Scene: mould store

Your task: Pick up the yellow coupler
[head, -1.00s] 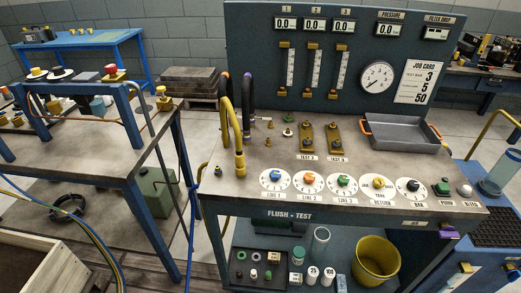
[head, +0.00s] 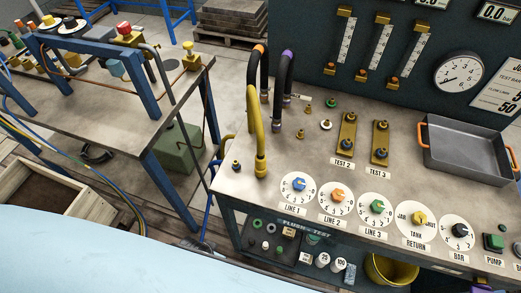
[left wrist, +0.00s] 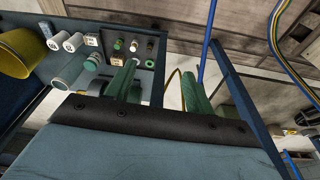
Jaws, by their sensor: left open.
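The yellow coupler (head: 261,166) stands upright at the left end of the test bench, on the lower end of a yellow hose (head: 251,108) that arches behind it. Its base meets the bench top left of the LINE 1 dial. My left gripper shows in the left wrist view (left wrist: 160,86), with two green fingers wide apart and nothing held between them. It looks past the bench's edge towards the lower shelf and the floor. The coupler cannot be made out there. Neither gripper shows in the head view.
Black hoses with orange (head: 261,49) and purple (head: 287,54) bands stand just behind the coupler. A small dark fitting (head: 236,165) sits left of it. A grey tray (head: 465,155) stands at right. A blue-framed table (head: 110,118) stands left.

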